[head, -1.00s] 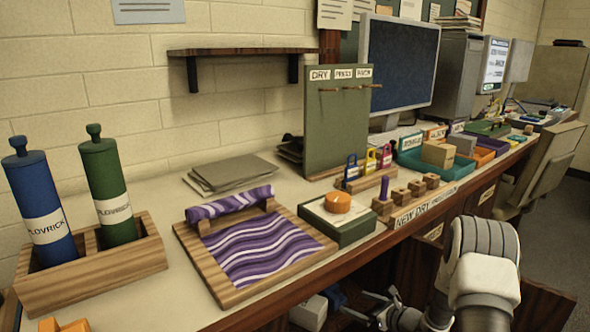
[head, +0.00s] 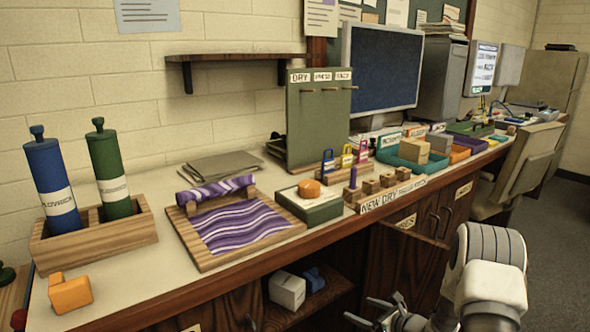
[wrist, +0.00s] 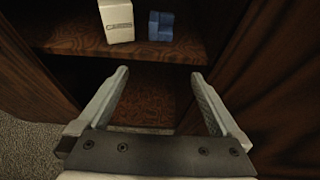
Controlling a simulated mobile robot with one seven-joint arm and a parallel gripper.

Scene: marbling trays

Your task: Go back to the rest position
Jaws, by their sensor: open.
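My gripper (head: 378,312) is low in front of the cabinet, at the bottom of the head view. In the wrist view my gripper (wrist: 160,95) is open, with two spread fingers and nothing between them. It points at an open cabinet bay with a shelf (wrist: 165,52).
The counter (head: 150,270) carries a wooden holder (head: 95,240) with blue and green cylinders, an orange block (head: 70,294), a purple-patterned tray (head: 285,222) and a green pegboard (head: 318,125). An open cabinet door (head: 410,255) stands near my arm. A chair (head: 530,165) is at right.

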